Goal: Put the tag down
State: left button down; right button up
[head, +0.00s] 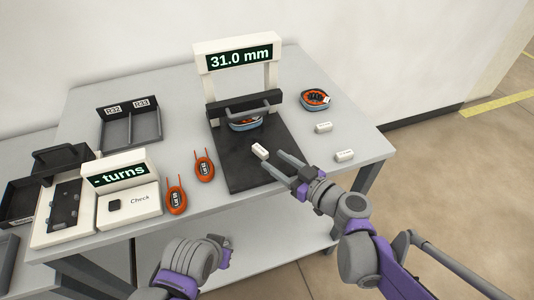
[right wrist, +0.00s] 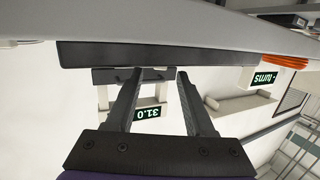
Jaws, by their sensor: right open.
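A small white tag (head: 260,150) lies on the black mat (head: 239,179) in front of the measuring frame. Two more white tags, one behind (head: 323,128) and one in front (head: 344,156), lie on the grey table to the right. My right gripper (head: 274,160) is open, its fingertips just right of the tag on the mat, apart from it as far as I can tell. In the right wrist view its fingers (right wrist: 158,74) are spread with nothing visible between them. My left arm shows at the bottom; its gripper (head: 224,254) is too unclear to read.
The measuring frame (head: 199,65) reads 31.0 mm, with an orange-and-blue coil (head: 244,124) under its bar. Another coil (head: 314,99) sits at right. Two orange pieces (head: 204,166) (head: 176,196), a turns checker (head: 129,210) and a divided tray (head: 130,125) are left.

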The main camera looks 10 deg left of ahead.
jog(key=v, duration=0.7)
jog(key=shift+a, duration=0.1)
jog(key=s+d+f+m+g+h, duration=0.2)
jog(key=s+d+f+m+h, duration=0.3)
jog(key=s+d, duration=0.3)
jog(key=s+d+f+m+g+h, duration=0.1)
jog(key=s+d+f+m+h, duration=0.5)
jog(key=d, duration=0.7)
jog(key=s+f+h, duration=0.2)
jog(key=s, duration=0.1)
jog(key=shift+g+h, duration=0.3)
jog(key=shift+g, duration=0.1)
jog(key=shift+r, duration=0.1)
notch_tip(320, 180, up, 9)
jog(key=w+p, duration=0.1)
jog(key=p, duration=0.7)
jog(key=shift+w, duration=0.25)
